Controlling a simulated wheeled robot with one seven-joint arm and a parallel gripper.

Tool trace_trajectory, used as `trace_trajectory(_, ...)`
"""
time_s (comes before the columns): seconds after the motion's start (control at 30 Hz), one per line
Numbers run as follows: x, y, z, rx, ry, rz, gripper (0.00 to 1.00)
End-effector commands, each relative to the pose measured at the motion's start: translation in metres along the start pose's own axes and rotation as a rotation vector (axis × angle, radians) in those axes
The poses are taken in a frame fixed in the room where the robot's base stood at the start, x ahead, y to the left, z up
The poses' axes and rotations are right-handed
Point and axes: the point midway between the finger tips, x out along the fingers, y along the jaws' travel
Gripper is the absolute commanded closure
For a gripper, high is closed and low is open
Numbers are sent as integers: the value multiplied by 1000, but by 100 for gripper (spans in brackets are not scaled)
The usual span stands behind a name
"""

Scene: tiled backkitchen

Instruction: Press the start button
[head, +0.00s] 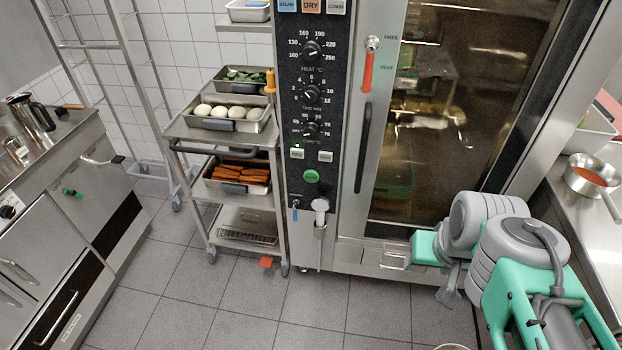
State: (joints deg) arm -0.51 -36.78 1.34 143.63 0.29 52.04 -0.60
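A round green button (311,176) sits low on the black control panel (293,100) of the oven; its lettering is too small to read. It is most likely the start button. My arm comes in from the lower right, mint green and grey. My gripper (447,284) seems to be at its left end, in front of the lower part of the oven door. It is well to the right of and below the green button, not touching it. The fingers are small and partly hidden by the arm, so their opening is unclear.
Two pale buttons and several knobs sit above the green button. A spray handle (320,207) hangs just below it. The oven door handle (363,147) stands out on the right. A trolley (180,131) with food trays stands left. A saucepan (587,172) is on the right counter.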

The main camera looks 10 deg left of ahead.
Motion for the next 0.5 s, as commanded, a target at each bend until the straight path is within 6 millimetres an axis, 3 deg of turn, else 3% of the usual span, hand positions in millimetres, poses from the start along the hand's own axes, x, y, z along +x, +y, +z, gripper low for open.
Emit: trace_trajectory(0.5,0,0,0,0,0,0,89)
